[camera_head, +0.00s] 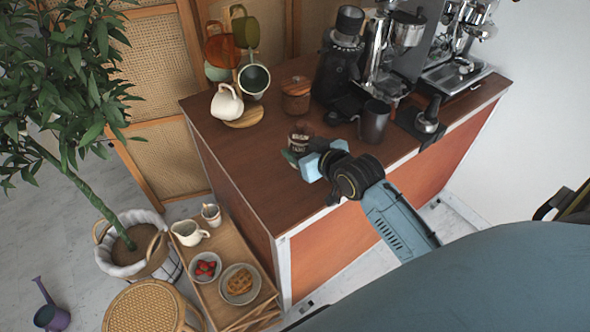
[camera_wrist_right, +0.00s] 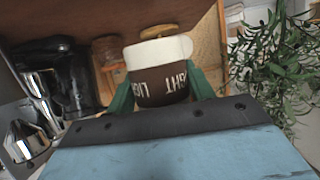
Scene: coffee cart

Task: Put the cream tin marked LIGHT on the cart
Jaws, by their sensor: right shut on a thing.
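The tin marked LIGHT (camera_wrist_right: 160,88) is dark brown with white letters and a cream band, and appears upside down in the right wrist view. The green fingers of my right gripper (camera_wrist_right: 161,92) are shut on its two sides. In the head view the tin (camera_head: 299,139) is at the front left part of the brown cart top (camera_head: 262,178), held by my right gripper (camera_head: 303,155). I cannot tell whether its base touches the cart top. My left gripper is not in view.
A dark metal cup (camera_head: 374,122), a black grinder (camera_head: 340,65) and a coffee machine (camera_head: 462,60) stand behind and right. A brown lidded jar (camera_head: 296,95) and a mug stand (camera_head: 243,118) are behind the tin. The cart top's left front is clear.

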